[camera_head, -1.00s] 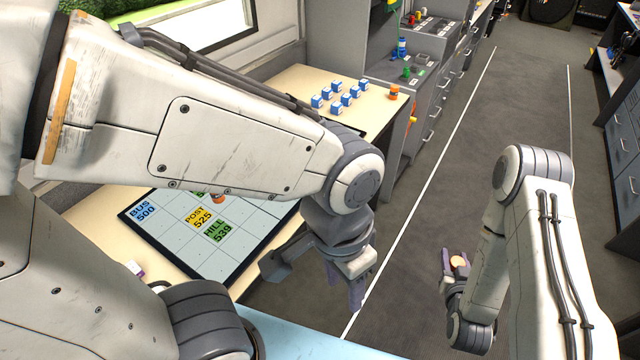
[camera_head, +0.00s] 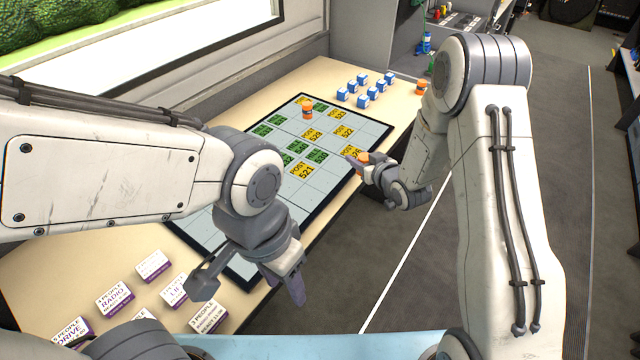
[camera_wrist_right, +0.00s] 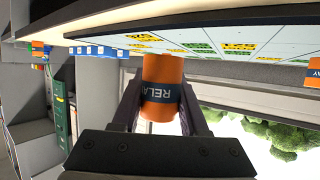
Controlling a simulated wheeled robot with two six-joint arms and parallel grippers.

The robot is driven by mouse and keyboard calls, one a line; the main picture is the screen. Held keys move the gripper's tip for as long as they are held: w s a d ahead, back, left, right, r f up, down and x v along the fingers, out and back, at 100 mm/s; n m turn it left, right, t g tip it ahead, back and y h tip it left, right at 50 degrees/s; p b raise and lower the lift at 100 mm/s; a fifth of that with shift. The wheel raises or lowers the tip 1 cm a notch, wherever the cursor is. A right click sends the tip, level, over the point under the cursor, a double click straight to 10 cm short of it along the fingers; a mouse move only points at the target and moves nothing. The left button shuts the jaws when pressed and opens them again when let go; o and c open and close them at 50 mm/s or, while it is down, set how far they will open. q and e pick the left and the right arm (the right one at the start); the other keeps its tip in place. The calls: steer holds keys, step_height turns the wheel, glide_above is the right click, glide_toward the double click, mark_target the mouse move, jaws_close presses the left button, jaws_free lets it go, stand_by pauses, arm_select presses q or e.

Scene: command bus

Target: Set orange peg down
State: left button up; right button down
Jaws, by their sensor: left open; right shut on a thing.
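My right gripper (camera_head: 364,162) is shut on an orange peg (camera_head: 361,157) at the right edge of the gridded board (camera_head: 374,128). In the right wrist view the peg (camera_wrist_right: 161,72) sits between the two fingers, with a dark blue band reading "RELAY" in part. The board (camera_wrist_right: 215,20) is close to its end. I cannot tell whether they touch. Another orange peg (camera_head: 307,111) stands on the board, and one more (camera_head: 421,88) is at the table's far right. My left gripper (camera_head: 245,290) is open and empty, over the near part of the board.
Several blue-and-white blocks (camera_head: 365,90) stand beyond the board. Yellow tiles (camera_head: 302,171) and green tiles (camera_head: 262,131) lie on it. White cards (camera_head: 114,296) lie on the table at the near left. The window (camera_head: 180,30) is behind. Floor is open at right.

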steer(key=w+r+n+y, duration=0.1)
steer(key=w+r, duration=0.3)
steer(key=r, duration=0.3)
glide_above(319, 174)
step_height(319, 174, down, 7)
steer(key=shift+s+r, duration=0.15)
step_height(319, 174, down, 4)
steer(key=shift+r+g+p, duration=0.1)
steer(key=shift+g+p, duration=0.2)
steer(key=shift+f, duration=0.2)
steer(key=shift+c, duration=2.2)
jaws_free()
